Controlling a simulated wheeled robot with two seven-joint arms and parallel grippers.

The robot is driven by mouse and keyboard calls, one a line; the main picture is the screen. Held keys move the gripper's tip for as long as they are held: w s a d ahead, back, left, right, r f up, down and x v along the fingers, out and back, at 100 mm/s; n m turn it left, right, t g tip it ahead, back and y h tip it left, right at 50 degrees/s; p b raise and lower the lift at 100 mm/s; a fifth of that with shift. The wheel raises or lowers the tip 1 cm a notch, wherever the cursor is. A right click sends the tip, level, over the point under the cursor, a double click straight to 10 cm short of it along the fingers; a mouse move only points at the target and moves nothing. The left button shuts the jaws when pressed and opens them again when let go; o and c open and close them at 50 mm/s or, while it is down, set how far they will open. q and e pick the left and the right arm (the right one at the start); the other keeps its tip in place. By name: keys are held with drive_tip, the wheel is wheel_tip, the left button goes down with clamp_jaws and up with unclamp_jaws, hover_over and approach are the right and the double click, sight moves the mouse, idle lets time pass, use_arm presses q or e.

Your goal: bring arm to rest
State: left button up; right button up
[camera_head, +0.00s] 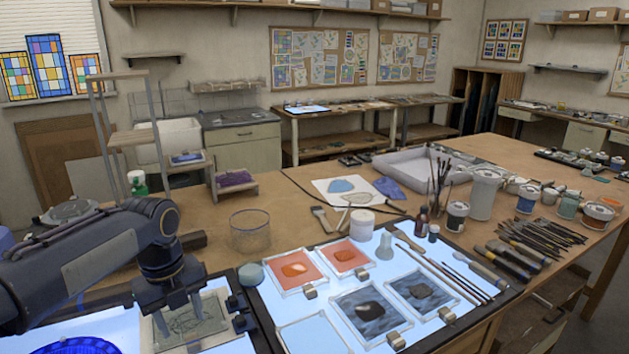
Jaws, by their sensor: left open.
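My left arm (95,262) comes in from the left over the table. My left gripper (181,322) points down over a pane with a dark line drawing (207,311) on the left light panel. Its two fingers are apart, with nothing visible between them. I cannot tell whether the fingertips touch the pane. My right gripper is not in view.
Framed red panes (297,271) and blue-grey panes (371,305) lie on a light panel right of the gripper. A glass bowl (250,232) stands behind, and a blue dish (82,346) is at the lower left. Jars and brushes (530,240) crowd the right.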

use_arm(q)
drive_tip(key=s+d+f+n+t+h, duration=0.1)
drive_tip(key=s+d+n, duration=0.1)
drive_tip(key=s+n, duration=0.4)
drive_tip(key=s+d+f+n+t+h, duration=0.1)
drive_tip(key=s+d+f+n+t, duration=0.1)
drive_tip(key=s+n, duration=0.5)
drive_tip(key=s+d+f+n+t+h, duration=0.1)
drive_tip(key=s+n, duration=0.5)
drive_tip(key=n, duration=0.8)
drive_tip(key=shift+s+d+f+n+t, duration=0.15)
drive_tip(key=shift+s+d+f+t, duration=0.1)
drive_tip(key=shift+d, duration=0.15)
drive_tip(key=shift+s+d+f+n+t, duration=0.1)
drive_tip(key=shift+s+d+n+t, duration=0.05)
drive_tip(key=shift+d+t, duration=0.15)
drive_tip(key=shift+s+d+f+n+h, duration=0.25)
drive_tip(key=shift+n+h, duration=0.05)
drive_tip(key=shift+n, duration=0.4)
